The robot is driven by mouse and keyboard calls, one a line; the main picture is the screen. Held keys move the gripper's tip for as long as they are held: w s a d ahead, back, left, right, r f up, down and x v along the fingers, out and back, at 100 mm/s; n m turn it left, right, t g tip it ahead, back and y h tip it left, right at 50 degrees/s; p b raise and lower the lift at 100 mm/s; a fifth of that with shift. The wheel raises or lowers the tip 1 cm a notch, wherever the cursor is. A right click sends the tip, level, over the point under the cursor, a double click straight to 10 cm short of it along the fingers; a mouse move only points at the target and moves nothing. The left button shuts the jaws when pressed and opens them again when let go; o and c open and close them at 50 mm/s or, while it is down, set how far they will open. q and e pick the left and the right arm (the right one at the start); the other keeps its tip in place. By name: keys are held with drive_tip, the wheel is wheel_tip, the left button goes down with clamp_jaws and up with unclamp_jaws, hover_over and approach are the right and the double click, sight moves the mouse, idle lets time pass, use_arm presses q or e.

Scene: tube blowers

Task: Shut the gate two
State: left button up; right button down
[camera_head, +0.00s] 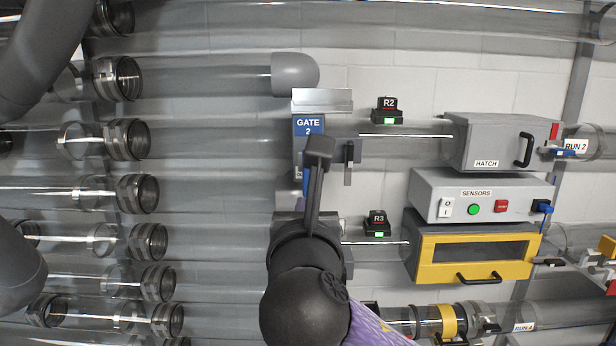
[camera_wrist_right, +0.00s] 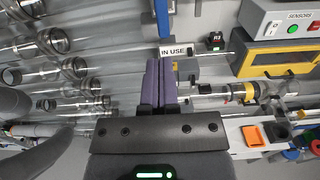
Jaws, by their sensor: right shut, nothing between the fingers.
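Gate two, with a blue "GATE 2" label (camera_head: 308,126), sits on the second tube run in the head view. A silver bent plate (camera_head: 322,101) is at its top. My right arm stands in front of its lower part and hides much of it. My right gripper (camera_wrist_right: 160,66) is shut and empty in the wrist view, its purple fingers pointing away from the camera. The fingertips are beside a white "IN USE" label (camera_wrist_right: 172,52); I cannot tell whether they touch anything. My left gripper is out of view.
Right of the gate are the R2 box (camera_head: 387,110), the R3 box (camera_head: 376,223), a grey hatch (camera_head: 485,140), the sensors box (camera_head: 435,183) and a yellow-framed box (camera_head: 422,262). Clear tubes with dark collars (camera_head: 133,139) fill the left.

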sight(307, 174)
drive_tip(key=w+p, duration=0.2)
drive_tip(key=w, duration=0.8)
drive_tip(key=shift+p, duration=0.3)
drive_tip(key=shift+w, duration=0.45)
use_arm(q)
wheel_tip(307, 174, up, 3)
